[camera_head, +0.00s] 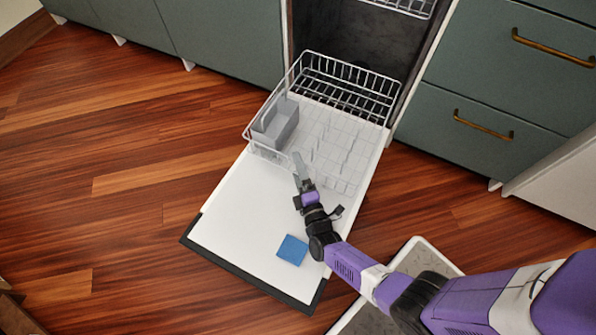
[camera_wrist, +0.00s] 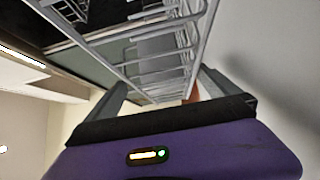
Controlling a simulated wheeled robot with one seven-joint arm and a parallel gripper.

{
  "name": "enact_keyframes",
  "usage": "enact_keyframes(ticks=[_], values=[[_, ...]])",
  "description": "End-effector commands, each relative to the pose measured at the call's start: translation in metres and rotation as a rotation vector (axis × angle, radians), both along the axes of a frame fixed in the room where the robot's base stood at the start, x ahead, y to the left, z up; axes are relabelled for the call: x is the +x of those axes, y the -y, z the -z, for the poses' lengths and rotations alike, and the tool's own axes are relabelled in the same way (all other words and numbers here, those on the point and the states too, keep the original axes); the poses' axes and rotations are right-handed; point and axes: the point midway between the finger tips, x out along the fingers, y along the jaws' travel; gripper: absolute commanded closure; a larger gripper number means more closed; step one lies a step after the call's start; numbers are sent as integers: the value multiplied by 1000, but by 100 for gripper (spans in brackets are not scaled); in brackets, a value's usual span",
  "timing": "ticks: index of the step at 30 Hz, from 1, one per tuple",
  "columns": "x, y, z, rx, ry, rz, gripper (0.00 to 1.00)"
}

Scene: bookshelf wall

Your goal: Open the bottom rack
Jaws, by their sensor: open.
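The bottom rack (camera_head: 352,72) is a wire dishwasher rack, pulled out of the dark dishwasher cavity over the lowered white door (camera_head: 235,215). A grey cutlery basket (camera_head: 275,122) sits in its left part, with pale tines to the right. My gripper (camera_head: 299,165) is at the rack's front edge, above the door. In the wrist view, my gripper (camera_wrist: 160,90) is open, with its two fingers apart around the near end of the rack's wires (camera_wrist: 150,30). I cannot tell whether the fingers touch the wire.
A blue square object (camera_head: 292,250) lies on the door near its outer edge. An upper rack (camera_head: 405,6) shows inside the dishwasher. Green cabinets with brass handles (camera_head: 483,126) stand to the right. The wooden floor (camera_head: 110,200) to the left is clear.

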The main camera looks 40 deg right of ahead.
Motion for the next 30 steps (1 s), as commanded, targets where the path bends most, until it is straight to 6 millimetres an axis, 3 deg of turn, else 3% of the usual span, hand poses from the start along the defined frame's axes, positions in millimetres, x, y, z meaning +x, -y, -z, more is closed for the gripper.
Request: enact_keyframes(ticks=[8, 21, 30], values=[[-6, -5, -2, 2, 3, -4, 0], [-66, -31, -1, 0, 1, -1, 0], [-71, -34, 0, 0, 1, 0, 0]])
